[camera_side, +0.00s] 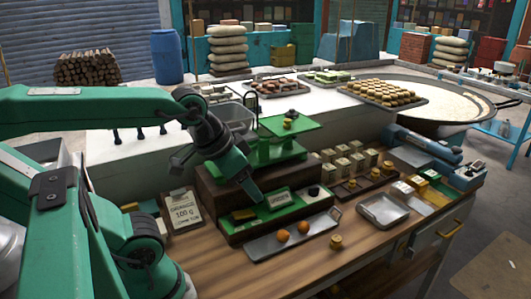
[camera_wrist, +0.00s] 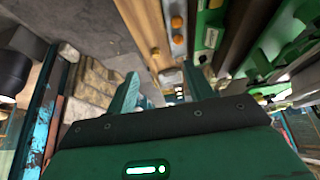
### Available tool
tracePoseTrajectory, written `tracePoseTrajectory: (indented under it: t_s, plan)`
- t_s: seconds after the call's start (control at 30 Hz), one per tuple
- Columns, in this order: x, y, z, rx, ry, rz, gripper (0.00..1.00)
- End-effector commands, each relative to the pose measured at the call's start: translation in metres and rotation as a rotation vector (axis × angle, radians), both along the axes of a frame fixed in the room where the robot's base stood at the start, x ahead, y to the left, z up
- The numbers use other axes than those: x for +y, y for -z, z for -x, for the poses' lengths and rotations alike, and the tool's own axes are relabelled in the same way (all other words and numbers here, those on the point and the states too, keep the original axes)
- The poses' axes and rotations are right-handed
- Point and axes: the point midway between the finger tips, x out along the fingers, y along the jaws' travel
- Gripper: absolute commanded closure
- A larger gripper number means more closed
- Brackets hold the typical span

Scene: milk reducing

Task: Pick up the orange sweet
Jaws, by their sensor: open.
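Two orange sweets, one at the left (camera_side: 283,235) and one at the right (camera_side: 303,227), sit on a long grey metal tray (camera_side: 262,248) at the front of the bench. In the wrist view the two sweets (camera_wrist: 177,22) (camera_wrist: 178,39) show near the top, beyond the fingers. A yellow-brown sweet (camera_side: 336,241) stands on the bare wood right of the tray; it also shows in the wrist view (camera_wrist: 155,50). My gripper (camera_side: 254,192) is above and behind the tray, near the green scale. In the wrist view its green fingers (camera_wrist: 160,88) are apart with nothing held between them.
The green weighing scale (camera_side: 285,127) stands just behind the gripper. A sign reading 100 g (camera_side: 182,210) stands to the left. An empty metal tray (camera_side: 382,210) and several wrapped blocks (camera_side: 345,162) are to the right. The wooden bench front (camera_side: 310,275) is clear.

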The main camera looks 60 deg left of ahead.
Motion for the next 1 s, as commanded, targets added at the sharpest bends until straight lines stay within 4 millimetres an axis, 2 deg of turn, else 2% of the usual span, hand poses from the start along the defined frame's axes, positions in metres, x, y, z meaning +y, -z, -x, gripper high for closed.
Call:
tracePoseTrajectory:
  t_s: [0.03, 0.07, 0.57, 0.77, 1.0]
  plan:
    - [0.000, 0.000, 0.000, 0.000, -0.001, 0.000, 0.58]
    - [0.000, 0.000, 0.000, 0.000, -0.001, 0.000, 0.62]
    - [0.002, 0.002, -0.007, 0.022, -0.031, 0.012, 0.62]
    - [0.006, 0.011, -0.024, 0.075, -0.109, 0.042, 0.62]
    - [0.014, 0.030, -0.052, 0.163, -0.250, 0.090, 0.62]
